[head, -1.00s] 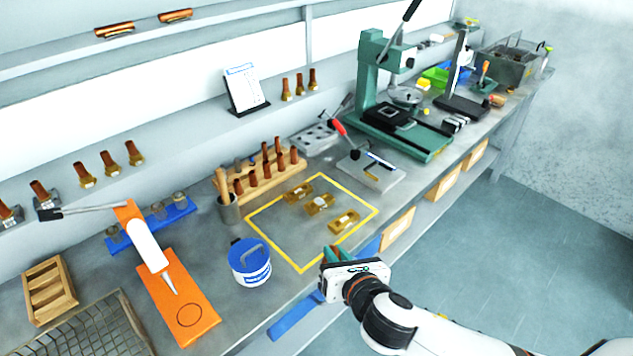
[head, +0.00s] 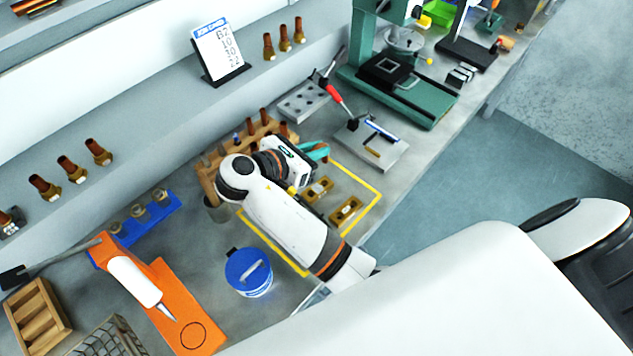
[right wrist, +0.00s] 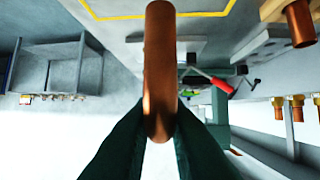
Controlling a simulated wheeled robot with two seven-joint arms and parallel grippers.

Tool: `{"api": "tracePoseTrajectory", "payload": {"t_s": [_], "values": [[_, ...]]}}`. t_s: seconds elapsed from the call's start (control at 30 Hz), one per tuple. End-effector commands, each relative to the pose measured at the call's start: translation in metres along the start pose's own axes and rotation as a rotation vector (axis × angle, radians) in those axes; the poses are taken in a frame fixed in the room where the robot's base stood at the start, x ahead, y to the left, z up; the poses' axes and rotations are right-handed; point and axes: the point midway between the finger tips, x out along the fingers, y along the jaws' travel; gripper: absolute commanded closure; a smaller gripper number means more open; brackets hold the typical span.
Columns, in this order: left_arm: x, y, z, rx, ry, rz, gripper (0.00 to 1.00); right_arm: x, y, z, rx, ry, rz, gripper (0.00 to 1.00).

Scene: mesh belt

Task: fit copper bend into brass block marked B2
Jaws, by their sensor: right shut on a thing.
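My right gripper (head: 322,150) is over the back of the yellow-outlined area, beside the wooden rack. In the right wrist view its dark green fingers are shut on a copper bend (right wrist: 159,60). In that view the bend looks like a straight tube with a rounded lower end. The head view does not clearly show it. Two brass blocks, one (head: 318,190) and another (head: 346,210), lie inside the yellow outline (head: 366,181). My right arm and gripper cover the rest of that area. Block markings are too small to read. My left gripper is not in view.
The wooden rack (head: 206,181) with copper pieces stands close behind my right gripper. A blue-lidded tub (head: 248,270) is left of my forearm. A grey plate with a tool (head: 371,147) and a green press (head: 405,92) stand to the right.

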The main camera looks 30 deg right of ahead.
Motion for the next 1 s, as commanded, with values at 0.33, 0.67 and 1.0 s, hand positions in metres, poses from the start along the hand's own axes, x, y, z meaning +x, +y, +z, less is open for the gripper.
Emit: {"api": "tracePoseTrajectory", "payload": {"t_s": [0.33, 0.67, 1.0], "values": [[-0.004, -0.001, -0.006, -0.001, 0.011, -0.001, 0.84, 0.019, 0.000, 0.051, -0.001, 0.001, 0.014, 1.00], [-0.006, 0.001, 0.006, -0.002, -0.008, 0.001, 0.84, 0.034, 0.000, 0.087, -0.001, 0.000, 0.012, 1.00], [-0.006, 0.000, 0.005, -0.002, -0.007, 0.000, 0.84, 0.035, 0.000, 0.090, 0.001, 0.000, 0.011, 1.00]]}}
